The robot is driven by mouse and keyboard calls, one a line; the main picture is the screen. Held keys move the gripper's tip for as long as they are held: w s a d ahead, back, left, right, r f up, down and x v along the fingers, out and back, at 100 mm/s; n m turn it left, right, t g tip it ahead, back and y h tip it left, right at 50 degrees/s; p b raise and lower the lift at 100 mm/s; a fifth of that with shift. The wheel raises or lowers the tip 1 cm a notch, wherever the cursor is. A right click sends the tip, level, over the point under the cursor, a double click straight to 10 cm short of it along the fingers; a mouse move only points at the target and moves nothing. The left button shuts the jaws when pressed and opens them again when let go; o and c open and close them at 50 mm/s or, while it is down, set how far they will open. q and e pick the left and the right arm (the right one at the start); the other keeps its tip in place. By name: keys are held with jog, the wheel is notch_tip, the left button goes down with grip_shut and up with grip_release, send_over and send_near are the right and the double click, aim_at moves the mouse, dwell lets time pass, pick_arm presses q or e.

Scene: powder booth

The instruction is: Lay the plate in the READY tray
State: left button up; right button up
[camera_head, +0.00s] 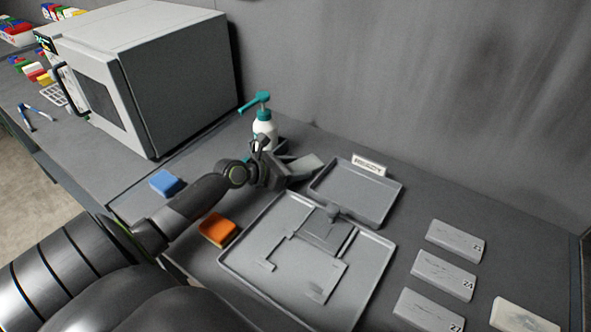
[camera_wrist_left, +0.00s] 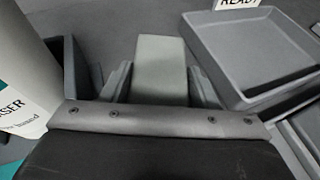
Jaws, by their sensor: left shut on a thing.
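The plate (camera_head: 304,166) is a small pale grey-green slab. My left gripper (camera_head: 284,172) is shut on it, and it juts out to the right of the jaws, toward the tray. The plate also shows between the fingers in the left wrist view (camera_wrist_left: 160,68). The READY tray (camera_head: 377,221) is a shallow grey tray with a raised rim, right of my left gripper, with a white READY sign (camera_head: 369,165) at its back. The tray floor is empty. In the left wrist view the tray (camera_wrist_left: 232,85) lies to the right of the plate. My right gripper is not in view.
A white spray bottle (camera_head: 264,134) with a teal top stands just behind my left gripper. A larger grey tray (camera_head: 375,286) with a fixture lies in front. Blue (camera_head: 166,183) and orange (camera_head: 217,229) blocks sit left. Several numbered slabs (camera_head: 443,275) lie right.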

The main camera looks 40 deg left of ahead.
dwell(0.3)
pick_arm(q)
jog(key=o, duration=1)
jog(key=shift+o, duration=1.3)
jog(key=shift+r, duration=0.1)
